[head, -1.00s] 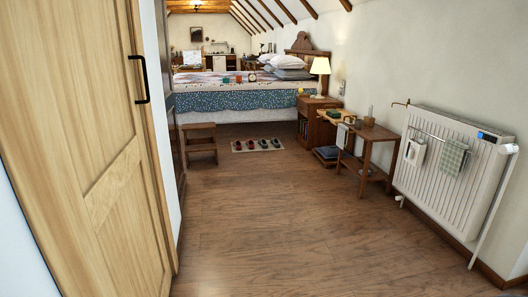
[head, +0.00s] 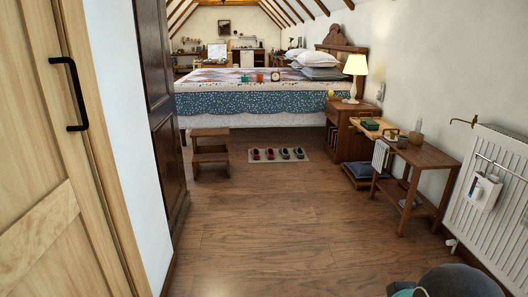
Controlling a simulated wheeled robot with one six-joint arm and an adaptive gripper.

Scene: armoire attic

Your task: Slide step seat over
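The step seat (head: 210,153) is a small brown wooden two-step stool. It stands upright on the floor at the foot of the bed, left of the middle in the head view. Its left side is close to the dark wooden armoire (head: 164,110). My gripper is not clearly visible. A rounded dark grey shape with a bit of teal at the bottom right is probably part of my arm. Nothing touches the step seat from my side.
A mat (head: 256,155) with several slippers lies right of the stool. The bed (head: 260,104) is behind. A nightstand (head: 339,138), a small wooden table (head: 425,157) and a radiator (head: 487,195) line the right wall. A pale wooden door (head: 40,180) stands at left. The middle floor is clear.

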